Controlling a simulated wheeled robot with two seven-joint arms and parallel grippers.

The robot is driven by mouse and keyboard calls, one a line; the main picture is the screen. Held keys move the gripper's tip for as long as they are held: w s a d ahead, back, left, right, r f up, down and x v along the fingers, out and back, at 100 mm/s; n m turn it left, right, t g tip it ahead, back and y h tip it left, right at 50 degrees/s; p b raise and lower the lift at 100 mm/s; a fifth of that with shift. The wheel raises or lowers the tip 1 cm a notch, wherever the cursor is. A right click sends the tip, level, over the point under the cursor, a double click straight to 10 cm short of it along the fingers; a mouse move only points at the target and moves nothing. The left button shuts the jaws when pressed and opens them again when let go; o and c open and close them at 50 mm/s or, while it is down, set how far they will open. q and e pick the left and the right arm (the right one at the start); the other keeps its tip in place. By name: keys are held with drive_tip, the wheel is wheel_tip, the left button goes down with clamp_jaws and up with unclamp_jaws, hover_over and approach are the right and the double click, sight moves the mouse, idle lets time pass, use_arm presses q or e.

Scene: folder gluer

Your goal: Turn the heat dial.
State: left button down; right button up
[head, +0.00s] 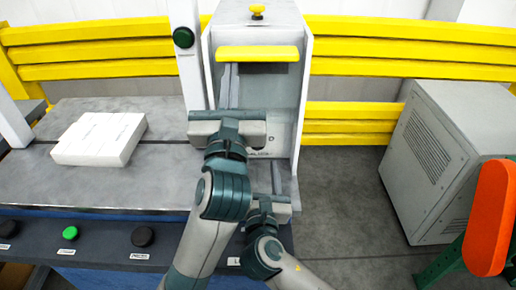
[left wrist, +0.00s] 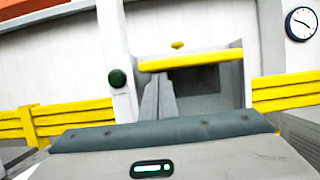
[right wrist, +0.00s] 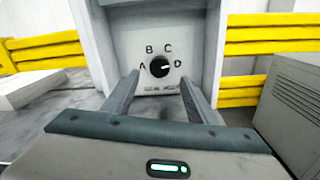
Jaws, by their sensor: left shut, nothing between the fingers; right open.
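The black dial (right wrist: 159,67) sits on a light panel, ringed by the letters A, B, C and D, with small print below that I cannot read well. Its white mark points right, toward D. In the head view my left arm hides it, leaving only the D side of the panel showing. My right gripper (right wrist: 158,85) is open and empty, its fingers spread either side of the dial's line of sight, apart from the panel. My left gripper (head: 229,68) is shut and empty, higher up, in front of the opening under the yellow flap (head: 258,53). It also shows in the left wrist view (left wrist: 159,76).
A stack of white cartons (head: 99,138) lies on the grey table (head: 150,185) at left. Several buttons, one green (head: 70,233), line its front. A grey vented cabinet (head: 450,150) stands right. Yellow rails (head: 410,68) run behind. An orange paddle-shaped part (head: 490,215) is at front right.

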drive_tip(key=w, duration=0.7)
drive_tip(key=shift+w+a, duration=0.1)
drive_tip(key=shift+w, duration=0.2)
drive_tip(key=shift+c, duration=0.7)
drive_tip(key=c, duration=0.9)
